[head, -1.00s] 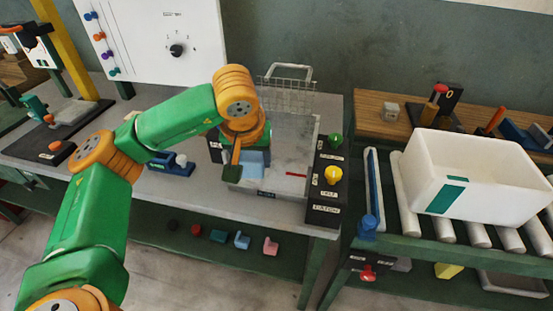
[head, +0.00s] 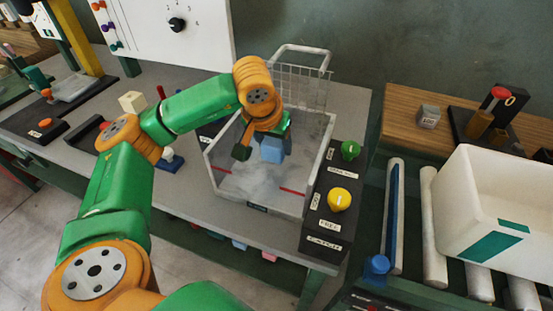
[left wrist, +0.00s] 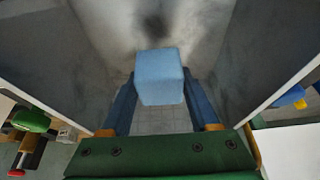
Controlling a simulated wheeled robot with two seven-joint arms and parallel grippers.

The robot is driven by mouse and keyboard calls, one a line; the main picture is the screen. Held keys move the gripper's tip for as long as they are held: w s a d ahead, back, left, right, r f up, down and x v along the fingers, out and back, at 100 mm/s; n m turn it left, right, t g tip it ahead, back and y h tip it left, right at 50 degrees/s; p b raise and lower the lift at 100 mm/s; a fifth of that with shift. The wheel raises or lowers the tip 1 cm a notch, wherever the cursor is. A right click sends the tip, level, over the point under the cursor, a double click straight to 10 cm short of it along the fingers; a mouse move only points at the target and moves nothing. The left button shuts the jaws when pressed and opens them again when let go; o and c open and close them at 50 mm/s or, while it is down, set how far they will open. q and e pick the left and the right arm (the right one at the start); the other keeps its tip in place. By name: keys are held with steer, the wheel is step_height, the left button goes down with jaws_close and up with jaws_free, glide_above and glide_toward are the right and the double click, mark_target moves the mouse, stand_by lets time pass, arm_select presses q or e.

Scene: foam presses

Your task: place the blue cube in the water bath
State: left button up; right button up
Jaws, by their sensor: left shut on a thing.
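The blue cube (head: 271,150) is held in my left gripper (head: 268,145). In the left wrist view the blue cube (left wrist: 159,77) sits between the two blue fingers of my left gripper (left wrist: 160,92). The water bath (head: 230,183) is a clear-walled tank with a red line on its wall. In the head view the cube appears over the tank's opening, toward its back. In the left wrist view grey walls flank the cube on both sides. I cannot tell how far the cube is above the tank's floor. My right gripper is not in view.
A wire basket (head: 305,88) with a handle stands at the tank's back. A dark control box (head: 325,215) with green (head: 350,150) and yellow (head: 339,199) knobs is to its right. A white crate (head: 490,215) rests on rollers farther right.

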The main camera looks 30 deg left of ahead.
mark_target(275, 156)
arm_select(q)
steer(key=shift+f, duration=2.25)
steer(key=o, duration=1.3)
steer(key=shift+r, duration=0.3)
steer(key=v, duration=1.1)
steer(key=shift+s+r, duration=0.15)
steer(key=shift+r, duration=0.2)
